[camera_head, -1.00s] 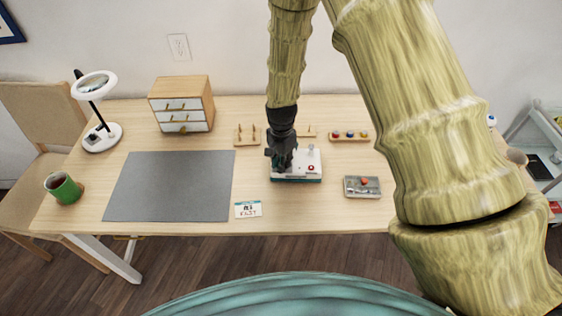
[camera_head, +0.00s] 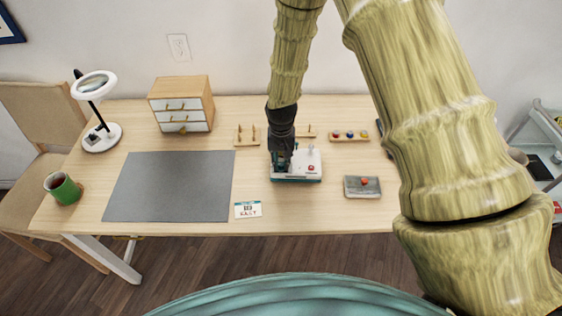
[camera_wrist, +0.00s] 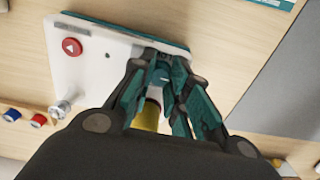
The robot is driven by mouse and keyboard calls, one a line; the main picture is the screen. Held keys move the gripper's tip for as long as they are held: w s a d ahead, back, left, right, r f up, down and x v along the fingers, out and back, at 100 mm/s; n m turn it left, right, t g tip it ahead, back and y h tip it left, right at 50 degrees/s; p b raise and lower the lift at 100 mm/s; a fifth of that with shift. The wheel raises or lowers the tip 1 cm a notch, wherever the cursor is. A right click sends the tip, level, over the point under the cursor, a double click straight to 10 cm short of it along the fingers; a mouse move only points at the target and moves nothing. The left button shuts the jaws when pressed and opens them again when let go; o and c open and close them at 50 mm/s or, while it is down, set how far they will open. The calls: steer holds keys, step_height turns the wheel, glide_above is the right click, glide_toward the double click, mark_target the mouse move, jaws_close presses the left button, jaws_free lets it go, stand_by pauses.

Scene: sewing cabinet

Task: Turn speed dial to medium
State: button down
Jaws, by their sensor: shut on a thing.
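The small machine (camera_head: 297,178) is a white box on a teal base, standing on the table right of the grey mat. It carries a red button (camera_wrist: 72,47) and a silver knob (camera_wrist: 62,108) on its top. My gripper (camera_head: 282,166) is over the left part of the machine's top, pointing down. In the wrist view my gripper (camera_wrist: 162,78) is shut on the speed dial, with its teal fingers close around it. The dial is mostly hidden by the fingers, so its pointer and setting cannot be read. A yellow piece (camera_wrist: 150,117) shows between the fingers.
A small lettered card (camera_head: 248,210) lies in front of the machine. A grey box with a red top piece (camera_head: 363,187) is at its right. A spool rack (camera_head: 350,135) and peg stands (camera_head: 247,137) are behind. The grey mat (camera_head: 170,187) is empty.

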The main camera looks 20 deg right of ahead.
mark_target(281, 164)
steer(key=shift+n, duration=0.3)
steer(key=c, duration=1.3)
jaws_free()
step_height(281, 164, up, 12)
steer(key=shift+a, duration=0.1)
